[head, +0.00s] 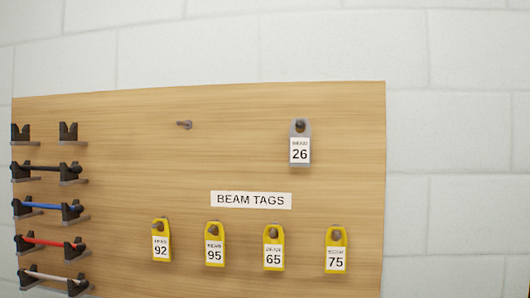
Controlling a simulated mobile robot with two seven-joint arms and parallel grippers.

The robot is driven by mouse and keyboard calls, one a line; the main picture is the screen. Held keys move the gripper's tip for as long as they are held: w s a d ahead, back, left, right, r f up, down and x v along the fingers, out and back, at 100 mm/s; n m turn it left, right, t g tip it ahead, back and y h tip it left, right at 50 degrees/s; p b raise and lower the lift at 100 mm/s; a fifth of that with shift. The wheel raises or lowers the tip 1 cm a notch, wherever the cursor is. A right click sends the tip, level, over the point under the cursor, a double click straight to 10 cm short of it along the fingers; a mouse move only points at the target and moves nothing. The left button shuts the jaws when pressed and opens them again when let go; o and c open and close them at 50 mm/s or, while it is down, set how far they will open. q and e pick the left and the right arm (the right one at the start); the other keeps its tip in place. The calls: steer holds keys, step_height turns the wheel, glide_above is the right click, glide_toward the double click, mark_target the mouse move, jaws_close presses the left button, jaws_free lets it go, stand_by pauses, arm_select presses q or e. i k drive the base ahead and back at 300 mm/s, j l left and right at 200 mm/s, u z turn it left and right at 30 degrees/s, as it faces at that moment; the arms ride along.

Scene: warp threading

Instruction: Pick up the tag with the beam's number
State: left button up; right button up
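A grey tag (300,143) reading "26" hangs from a peg at the upper right of the wooden board. Below the "BEAM TAGS" label (251,200), a row of yellow tags hangs on pegs. From left to right they are the tag reading "92" (161,241), the tag reading "95" (214,245), the tag reading "65" (273,249) and the tag reading "75" (336,251). The small word above each number looks like "BEAM", though it is blurred. No beam is recognisable in the head view. Neither of my grippers is in view.
The wooden board (120,130) stands before a white block wall (455,140). An empty peg (185,125) sticks out at its upper middle. Black holders on the left carry a black rod (43,168), blue rod (42,206), red rod (43,241) and white rod (45,276); the top pair is empty.

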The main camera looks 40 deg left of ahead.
mark_target(161, 241)
steer(key=u, duration=1.9)
